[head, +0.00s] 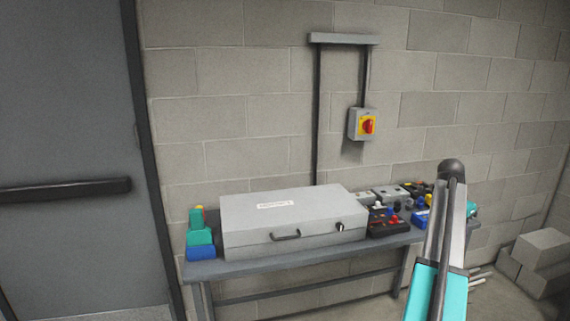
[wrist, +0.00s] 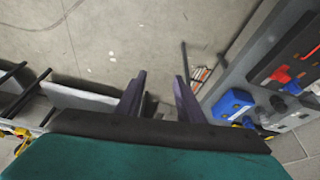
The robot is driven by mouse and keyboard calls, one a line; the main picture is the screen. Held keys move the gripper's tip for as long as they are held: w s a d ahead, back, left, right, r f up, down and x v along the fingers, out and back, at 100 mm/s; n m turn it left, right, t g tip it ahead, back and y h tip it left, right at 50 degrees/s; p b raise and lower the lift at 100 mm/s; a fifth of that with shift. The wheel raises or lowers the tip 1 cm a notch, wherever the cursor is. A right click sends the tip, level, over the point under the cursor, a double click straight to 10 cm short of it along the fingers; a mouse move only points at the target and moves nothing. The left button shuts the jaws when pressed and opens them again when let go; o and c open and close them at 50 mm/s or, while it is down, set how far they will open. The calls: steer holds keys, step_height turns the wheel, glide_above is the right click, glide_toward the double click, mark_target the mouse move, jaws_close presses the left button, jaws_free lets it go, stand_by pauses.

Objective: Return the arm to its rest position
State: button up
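My arm (head: 447,245), silver with teal, rises at the right of the head view, in front of the right end of the bench. It ends at the top in a dark rounded part. In the wrist view my gripper (wrist: 159,92) points at the bare floor. Its two dark fingers stand apart with nothing between them. In the head view I cannot make out the fingers.
A bench (head: 270,261) carries a closed grey case (head: 290,222), blue and teal items (head: 201,237), and control boxes (head: 387,222). A red-yellow switch (head: 368,125) is on the wall. A grey door (head: 65,120) is left; blocks (head: 540,255) lie right. Open floor (wrist: 150,35) is below my gripper.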

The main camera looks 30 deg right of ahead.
steer(key=w+a+f+n, duration=0.2)
steer(key=w+a+f, duration=0.6)
steer(key=w+f, duration=0.2)
steer(key=w+a+f+n+g+y, duration=0.1)
steer(key=w+a+f+n, duration=0.25)
steer(key=a+f, duration=1.15)
steer(key=w+a+f+n+g+y, duration=0.15)
steer(key=w+a+f, duration=0.25)
steer(key=a+f, duration=1.15)
steer(key=s+a+f+n+g, duration=0.1)
steer(key=s+a+f+n, duration=0.35)
steer(key=a, duration=0.75)
steer(key=s+a+f+n+g, duration=0.1)
steer(key=s+a+f, duration=0.55)
steer(key=a, duration=0.45)
steer(key=s+a+f+n, duration=0.2)
steer(key=s+a, duration=0.3)
steer(key=s, duration=0.4)
steer(key=s+a+f+n+y, duration=0.1)
steer(key=s+a+f+n, duration=0.2)
steer(key=s, duration=0.6)
steer(key=a+n, duration=0.2)
steer(key=shift+a, duration=0.35)
